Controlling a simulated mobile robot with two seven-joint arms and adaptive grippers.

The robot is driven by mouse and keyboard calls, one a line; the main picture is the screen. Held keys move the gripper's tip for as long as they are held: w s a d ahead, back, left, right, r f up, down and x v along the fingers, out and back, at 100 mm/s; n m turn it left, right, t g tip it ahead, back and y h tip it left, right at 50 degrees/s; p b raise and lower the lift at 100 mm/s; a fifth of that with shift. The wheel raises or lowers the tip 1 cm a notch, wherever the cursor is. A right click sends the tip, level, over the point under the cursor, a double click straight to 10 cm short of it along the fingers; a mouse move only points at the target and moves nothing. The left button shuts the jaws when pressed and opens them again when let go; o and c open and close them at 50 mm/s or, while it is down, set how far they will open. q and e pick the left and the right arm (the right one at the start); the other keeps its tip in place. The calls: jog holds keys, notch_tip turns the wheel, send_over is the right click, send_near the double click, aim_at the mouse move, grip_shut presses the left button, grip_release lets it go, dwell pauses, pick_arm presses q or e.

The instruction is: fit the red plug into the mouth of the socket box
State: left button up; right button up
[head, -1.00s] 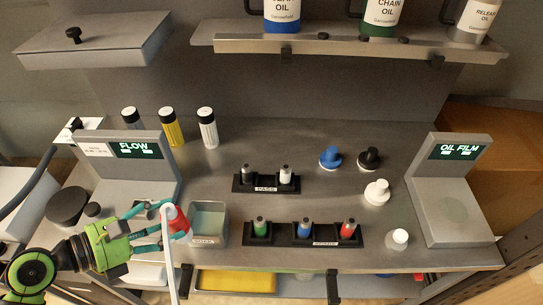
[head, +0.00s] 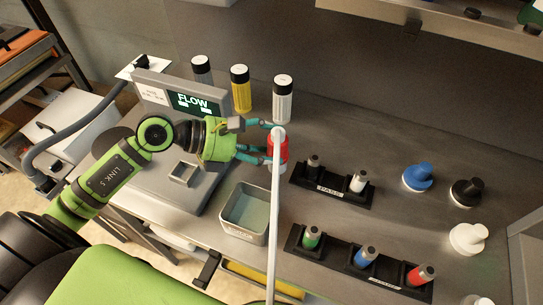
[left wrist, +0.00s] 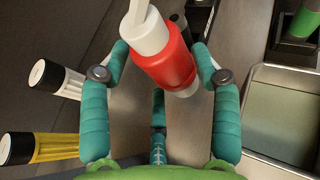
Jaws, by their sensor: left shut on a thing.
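The red plug (head: 278,150) has a red body, a white end and a long white tube that runs toward the camera. My left gripper (head: 275,142) is shut around its body and holds it behind the grey tray, near the white-labelled bottle. My right gripper is not in view.
The flow station (head: 150,92) stands at left. A grey tray (head: 231,222) is at the front. White (head: 283,100) and yellow (head: 240,92) bottles stand behind the plug. Black racks (head: 318,187) with small vials and several round-knobbed stamps (head: 417,178) are at right.

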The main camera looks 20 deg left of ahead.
pick_arm(q)
jog(key=shift+f, duration=2.2)
jog(key=shift+f, duration=0.2)
jog(key=o, duration=1.3)
jog(key=shift+o, duration=0.2)
jog(key=shift+r, duration=0.1)
